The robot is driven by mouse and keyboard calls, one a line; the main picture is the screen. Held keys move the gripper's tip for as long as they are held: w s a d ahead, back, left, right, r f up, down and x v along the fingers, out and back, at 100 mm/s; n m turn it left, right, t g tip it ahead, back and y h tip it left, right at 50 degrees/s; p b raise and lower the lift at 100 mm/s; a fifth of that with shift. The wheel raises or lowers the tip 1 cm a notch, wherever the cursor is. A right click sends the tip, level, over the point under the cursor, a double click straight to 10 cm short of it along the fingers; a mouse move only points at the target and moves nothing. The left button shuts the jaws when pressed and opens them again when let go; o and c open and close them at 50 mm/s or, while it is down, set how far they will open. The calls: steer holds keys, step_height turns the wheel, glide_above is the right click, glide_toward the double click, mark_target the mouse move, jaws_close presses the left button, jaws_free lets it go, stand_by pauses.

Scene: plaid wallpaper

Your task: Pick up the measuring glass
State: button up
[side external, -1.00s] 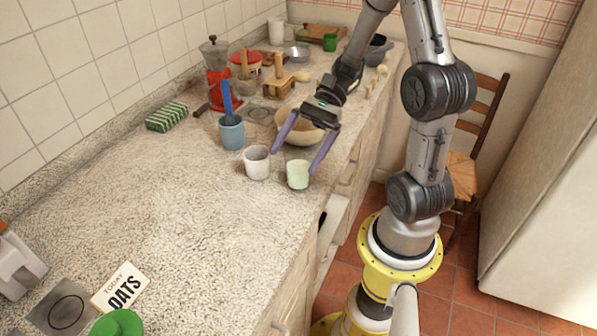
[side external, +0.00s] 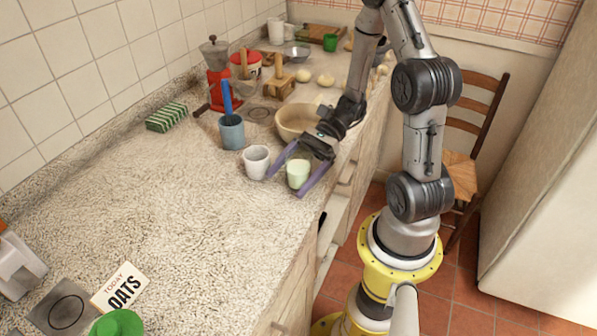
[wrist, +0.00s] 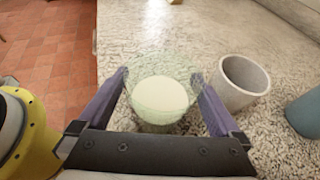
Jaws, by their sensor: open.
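The measuring glass (side external: 298,175) is a clear, greenish glass with pale contents, standing upright near the counter's front edge. In the wrist view the glass (wrist: 160,98) sits between the two purple fingers. My gripper (side external: 284,185) is open and low over the counter, with one finger on each side of the glass. In the wrist view my gripper (wrist: 160,74) has its fingertips beside the glass rim, and I cannot tell whether either finger touches it.
A pale grey cup (side external: 256,162) stands close to the left finger. A blue cup (side external: 231,133) with a blue-handled utensil and a beige bowl (side external: 291,122) stand farther back. The counter (side external: 170,220) toward the camera is mostly clear.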

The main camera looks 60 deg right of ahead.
steer(key=shift+w+a+f, duration=0.1)
steer(key=shift+a, duration=0.15)
steer(key=c, duration=1.6)
